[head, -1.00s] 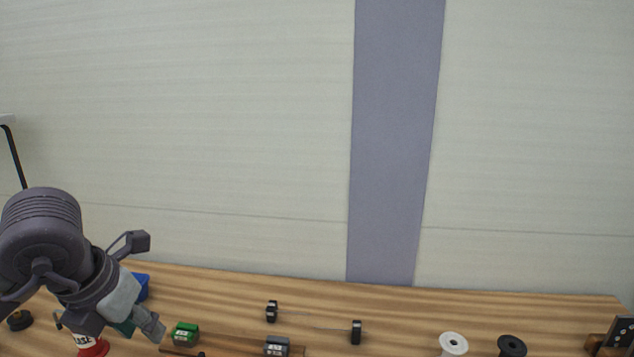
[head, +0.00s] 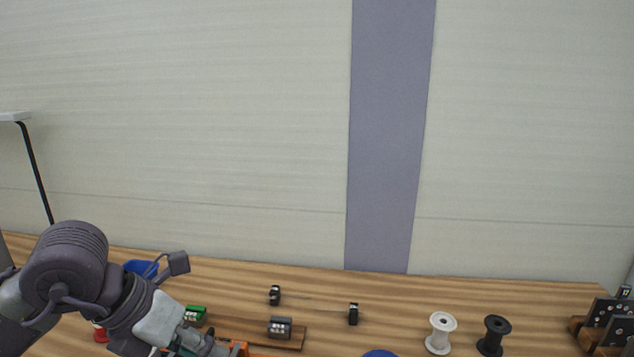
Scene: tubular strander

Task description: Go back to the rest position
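My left arm comes in from the left, low over the wooden table (head: 520,288). My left gripper (head: 203,345) is at the bottom edge of the head view, close to the green block (head: 194,315) and partly cut off. Its fingers are too unclear to tell whether they are open or shut. Something orange (head: 240,350) shows beside it; I cannot tell whether they touch. My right gripper is out of view.
A grey block (head: 280,327) is on a wooden board (head: 235,333). Two small black stands (head: 274,295) (head: 353,314) are behind it. White (head: 440,333) and black (head: 494,336) spools stand right. A blue bin (head: 141,268) and red item (head: 101,334) are near my arm. A dark plated fixture (head: 606,322) is far right.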

